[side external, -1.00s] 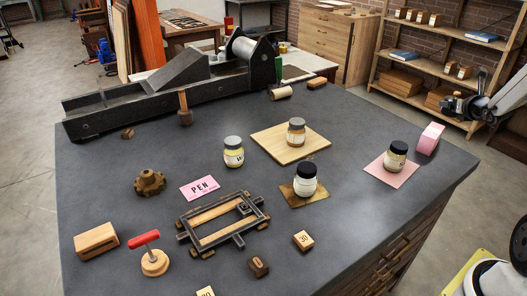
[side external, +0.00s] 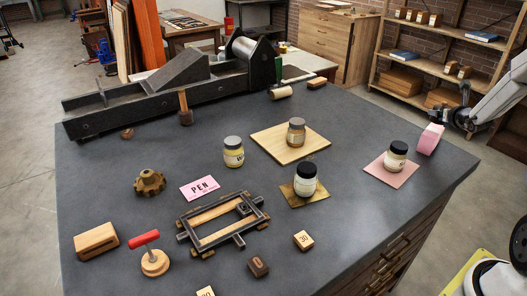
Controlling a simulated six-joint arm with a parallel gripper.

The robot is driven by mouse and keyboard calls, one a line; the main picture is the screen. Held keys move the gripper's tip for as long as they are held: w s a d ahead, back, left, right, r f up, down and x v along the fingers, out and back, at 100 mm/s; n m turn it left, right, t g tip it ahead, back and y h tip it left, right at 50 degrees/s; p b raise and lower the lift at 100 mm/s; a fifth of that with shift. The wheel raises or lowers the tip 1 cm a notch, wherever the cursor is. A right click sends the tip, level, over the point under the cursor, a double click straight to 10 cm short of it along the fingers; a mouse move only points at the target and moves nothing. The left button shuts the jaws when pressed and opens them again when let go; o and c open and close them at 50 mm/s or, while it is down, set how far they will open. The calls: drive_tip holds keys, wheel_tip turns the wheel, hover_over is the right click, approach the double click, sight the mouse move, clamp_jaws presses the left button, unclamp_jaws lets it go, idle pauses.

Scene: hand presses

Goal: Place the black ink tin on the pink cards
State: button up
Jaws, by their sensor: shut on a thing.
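A pale jar with a black lid (side external: 396,157) stands upright on a flat pink sheet (side external: 375,169) near the table's right edge. I cannot tell whether this jar is the black ink tin; its contents do not show. A small pink card (side external: 200,188) marked PEN lies flat near the middle. My gripper (side external: 445,122) is at the right edge, beside a pink block (side external: 431,141). Its fingers are small and dark and appear shut on the top of the block. I cannot tell whether the block touches the table.
A white jar with a black lid (side external: 305,181) stands on a brown mat. A brown jar (side external: 296,132) stands on a wooden board (side external: 265,139). A yellow jar (side external: 233,152) is left of it. A metal frame (side external: 222,222) and wooden blocks lie in front. The table's front right is clear.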

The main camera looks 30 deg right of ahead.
sight(438, 121)
drive_tip(key=shift+w+d+f, duration=0.15)
drive_tip(key=shift+f, duration=1.45)
drive_tip(key=shift+f, duration=0.1)
drive_tip(key=o, duration=1.3)
drive_tip(key=shift+f, duration=0.1)
drive_tip(key=shift+o, duration=0.2)
drive_tip(key=v, duration=1.2)
drive_tip(key=shift+r, duration=0.25)
